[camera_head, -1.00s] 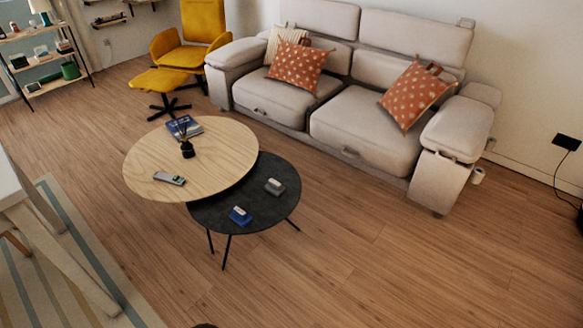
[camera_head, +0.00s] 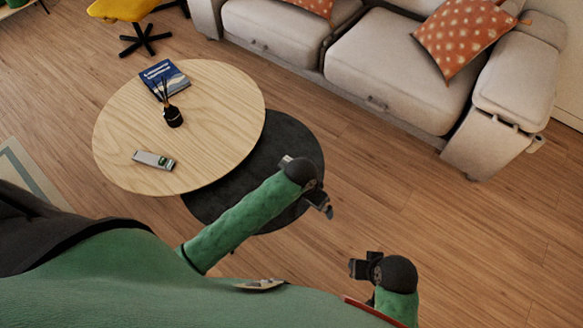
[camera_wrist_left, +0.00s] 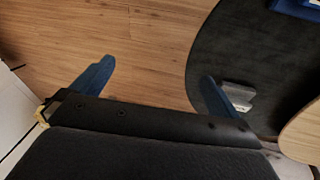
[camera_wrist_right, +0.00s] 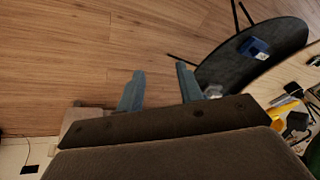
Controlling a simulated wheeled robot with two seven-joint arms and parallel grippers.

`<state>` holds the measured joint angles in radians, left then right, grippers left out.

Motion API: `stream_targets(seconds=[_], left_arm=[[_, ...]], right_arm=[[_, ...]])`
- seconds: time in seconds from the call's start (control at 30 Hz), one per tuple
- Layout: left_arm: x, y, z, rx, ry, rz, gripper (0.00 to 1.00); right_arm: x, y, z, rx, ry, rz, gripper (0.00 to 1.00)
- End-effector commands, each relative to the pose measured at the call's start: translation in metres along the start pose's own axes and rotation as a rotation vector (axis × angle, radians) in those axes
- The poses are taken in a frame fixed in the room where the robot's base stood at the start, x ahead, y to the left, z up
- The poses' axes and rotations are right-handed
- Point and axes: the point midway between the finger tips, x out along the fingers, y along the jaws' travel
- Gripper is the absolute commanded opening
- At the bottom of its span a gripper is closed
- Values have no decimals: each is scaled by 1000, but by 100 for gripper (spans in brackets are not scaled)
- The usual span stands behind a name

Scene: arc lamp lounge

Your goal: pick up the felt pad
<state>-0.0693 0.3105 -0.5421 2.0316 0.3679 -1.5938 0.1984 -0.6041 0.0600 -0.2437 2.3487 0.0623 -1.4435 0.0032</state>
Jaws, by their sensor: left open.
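On the round black table (camera_head: 302,138) lie a small grey item (camera_wrist_left: 238,97) and a small blue item (camera_wrist_left: 298,8), both also visible in the right wrist view, the blue one (camera_wrist_right: 255,47) with a white patch and the grey one (camera_wrist_right: 213,91) partly behind a finger. I cannot tell for sure which is the felt pad. My right gripper (camera_head: 363,266) is open and empty, off the table.
A taller round wooden table (camera_head: 225,100) overlaps the black one and bears a book (camera_head: 165,78), a dark reed diffuser (camera_head: 172,116) and a remote (camera_head: 153,160). A beige sofa (camera_head: 395,90) stands behind. The wooden floor at right is clear.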

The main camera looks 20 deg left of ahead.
Motion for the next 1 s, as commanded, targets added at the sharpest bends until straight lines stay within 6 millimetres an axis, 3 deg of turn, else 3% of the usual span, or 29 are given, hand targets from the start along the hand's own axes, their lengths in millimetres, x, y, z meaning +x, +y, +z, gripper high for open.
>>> stream_targets(seconds=[0.1, 0.33, 0.7, 0.83, 1.0], left_arm=[[21, -23, -23, 19, -24, -18, 100], [48, -78, -60, 15, -82, -62, 100], [59, -191, -104, -71, -156, -158, 100], [57, -212, -110, -93, -165, -174, 100], [63, -221, -110, -104, -171, -179, 100]], right_arm=[[17, -4, 0, -4, 25, -15, 36], [43, -15, -2, -12, 75, -44, 36], [76, -30, -4, -18, 142, -84, 36], [80, -33, -4, -18, 153, -91, 36], [80, -34, -4, -18, 158, -94, 36]])
